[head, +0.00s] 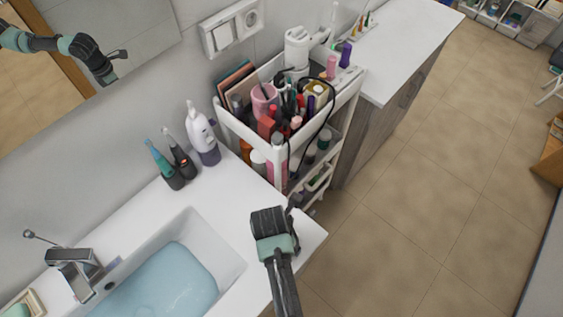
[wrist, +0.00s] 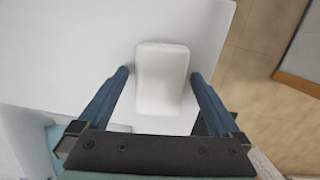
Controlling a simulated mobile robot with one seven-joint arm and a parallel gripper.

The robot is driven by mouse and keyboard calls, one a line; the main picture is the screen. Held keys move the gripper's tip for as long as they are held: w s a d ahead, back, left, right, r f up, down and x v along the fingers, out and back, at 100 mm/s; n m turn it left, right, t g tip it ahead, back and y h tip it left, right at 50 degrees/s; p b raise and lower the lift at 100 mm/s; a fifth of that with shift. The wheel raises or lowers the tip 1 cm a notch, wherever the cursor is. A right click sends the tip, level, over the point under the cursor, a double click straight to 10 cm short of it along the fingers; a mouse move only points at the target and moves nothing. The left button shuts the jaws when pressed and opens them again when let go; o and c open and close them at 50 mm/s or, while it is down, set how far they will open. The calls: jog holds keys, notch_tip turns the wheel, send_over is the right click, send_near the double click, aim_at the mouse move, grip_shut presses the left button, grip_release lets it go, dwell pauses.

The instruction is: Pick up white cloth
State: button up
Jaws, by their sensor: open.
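The white cloth (wrist: 162,80) shows in the wrist view as a thick, folded, rounded white block on the white countertop (wrist: 75,50). My gripper (wrist: 159,75) is open in the wrist view, with one blue finger on each side of the cloth. Gaps show between the fingers and the cloth, and I cannot tell the height of the fingertips above the counter. In the head view my gripper (head: 272,222) is over the counter's right end, and I cannot make out the cloth there.
The sink (head: 170,280) is left of my gripper. A white cart (head: 240,128) full of cosmetics stands behind the counter end. A white and purple bottle (head: 203,135) and two brush-like items (head: 165,165) stand by the wall. Open floor (head: 400,220) lies to the right.

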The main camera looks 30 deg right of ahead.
jog(key=shift+f, duration=0.15)
jog(key=shift+c, duration=0.3)
jog(key=c, duration=1.3)
notch_tip(320, 180, up, 10)
jog(key=shift+r+b, duration=0.2)
jog(key=shift+b, duration=0.3)
jog(key=o, duration=0.7)
jog(key=c, duration=0.5)
jog(key=shift+a, duration=0.1)
jog(key=shift+c, duration=0.2)
